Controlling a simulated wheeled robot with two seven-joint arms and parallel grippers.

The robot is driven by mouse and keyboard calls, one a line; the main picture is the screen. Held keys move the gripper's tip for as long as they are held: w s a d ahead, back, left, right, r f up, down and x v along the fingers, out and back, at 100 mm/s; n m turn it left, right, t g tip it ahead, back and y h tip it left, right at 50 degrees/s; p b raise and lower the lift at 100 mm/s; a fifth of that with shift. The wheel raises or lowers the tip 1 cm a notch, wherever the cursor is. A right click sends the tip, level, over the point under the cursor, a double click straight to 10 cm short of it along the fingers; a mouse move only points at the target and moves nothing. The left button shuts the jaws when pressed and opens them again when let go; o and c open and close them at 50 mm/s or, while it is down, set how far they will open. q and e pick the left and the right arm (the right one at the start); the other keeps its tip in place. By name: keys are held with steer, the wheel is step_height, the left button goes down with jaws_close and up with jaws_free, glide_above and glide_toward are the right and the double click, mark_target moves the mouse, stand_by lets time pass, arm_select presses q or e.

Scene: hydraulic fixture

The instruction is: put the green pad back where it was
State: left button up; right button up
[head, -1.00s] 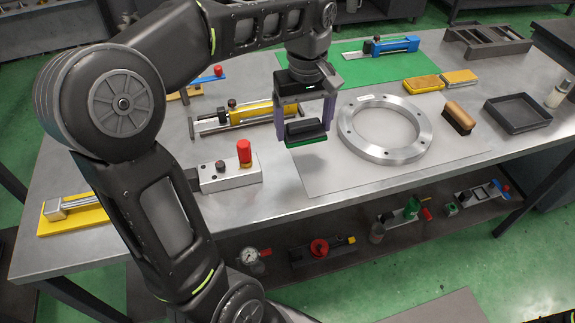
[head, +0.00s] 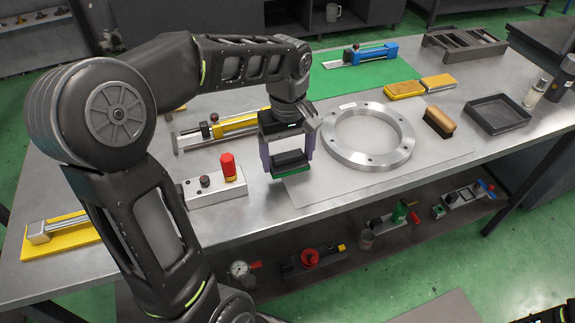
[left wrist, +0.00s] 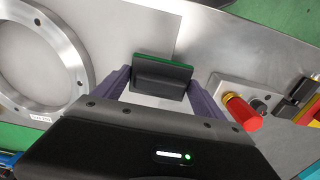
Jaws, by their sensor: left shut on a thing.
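The green pad (head: 290,170) has a black block-shaped back and a green underside. My left gripper (head: 287,160) is shut on its black back, one finger at each end. The pad is low over the left edge of the pale grey mat (head: 440,152), between the red-knobbed fixture (head: 213,190) and the metal ring (head: 365,159). I cannot tell whether it touches the surface. In the left wrist view the pad (left wrist: 162,75) sits between the fingertips, its green edge along the far side.
Right of the ring lie a wooden-backed brush (head: 440,122) and a dark tray (head: 520,122). Yellow pads (head: 404,89) lie behind. A yellow clamp fixture (head: 240,122) stands behind left. The mat in front of the ring is clear. The table's front edge is close.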

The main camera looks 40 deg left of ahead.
mark_target(288, 167)
arm_select(q)
steer(key=shift+f, duration=1.85)
steer(key=shift+f, duration=0.15)
steer(key=o, duration=1.4)
step_height(288, 167, up, 12)
steer(key=shift+r, duration=0.15)
